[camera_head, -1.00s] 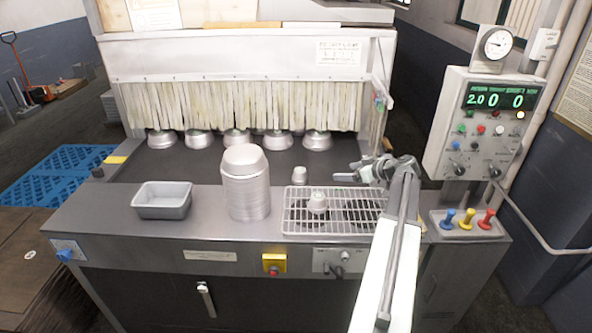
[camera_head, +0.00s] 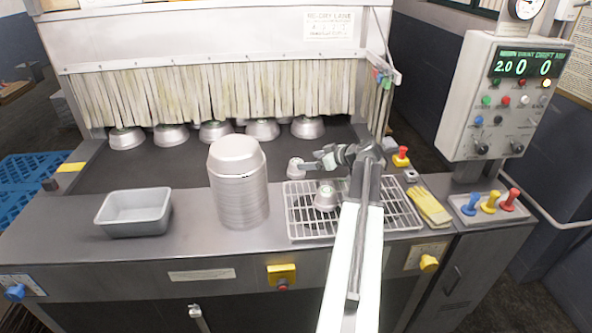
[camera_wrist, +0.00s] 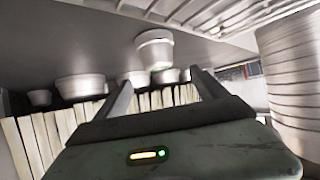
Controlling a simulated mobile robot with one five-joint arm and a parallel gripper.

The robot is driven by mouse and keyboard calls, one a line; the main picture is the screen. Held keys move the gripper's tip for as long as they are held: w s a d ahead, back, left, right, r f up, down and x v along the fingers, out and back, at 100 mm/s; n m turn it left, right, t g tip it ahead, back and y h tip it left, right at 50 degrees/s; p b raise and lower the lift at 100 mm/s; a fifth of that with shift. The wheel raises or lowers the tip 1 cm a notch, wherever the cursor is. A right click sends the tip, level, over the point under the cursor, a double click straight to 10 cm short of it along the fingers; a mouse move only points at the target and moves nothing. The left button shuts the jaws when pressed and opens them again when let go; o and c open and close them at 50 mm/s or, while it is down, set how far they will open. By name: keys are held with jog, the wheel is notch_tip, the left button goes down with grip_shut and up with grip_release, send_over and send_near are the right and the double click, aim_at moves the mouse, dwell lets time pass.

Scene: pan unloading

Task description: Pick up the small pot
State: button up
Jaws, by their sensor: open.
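A small metal pot (camera_head: 295,168) stands upside down on the dark belt just behind the wire rack. It also shows in the wrist view (camera_wrist: 154,50), ahead of my jaws and roughly between them. A second small pot (camera_head: 326,197) sits upside down on the wire rack (camera_head: 293,214). My gripper (camera_head: 310,163) is open and empty, to the right of the belt pot and close to it, pointing left. In the wrist view my gripper (camera_wrist: 162,78) shows both fingers spread with a gap between them. I cannot tell whether a fingertip touches the pot.
A tall stack of pans (camera_head: 240,190) stands left of the rack. A grey tray (camera_head: 134,228) is at the left. Several larger pans (camera_head: 262,131) stand along the strip curtain (camera_head: 200,95). Yellow gloves (camera_head: 428,205) and coloured levers (camera_head: 489,203) are at the right.

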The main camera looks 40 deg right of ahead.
aim_at(299, 162)
jog(key=shift+f+b+x, duration=0.25)
jog(key=shift+b+x, duration=0.65)
jog(key=shift+x, duration=0.6)
jog(key=b+x, duration=0.2)
jog(key=x, duration=0.2)
jog(key=shift+s+d, duration=0.1)
jog(key=c, duration=1.4)
notch_tip(299, 162, up, 10)
jog(key=p, duration=1)
jog(key=shift+r, duration=0.25)
jog(key=shift+c, duration=0.2)
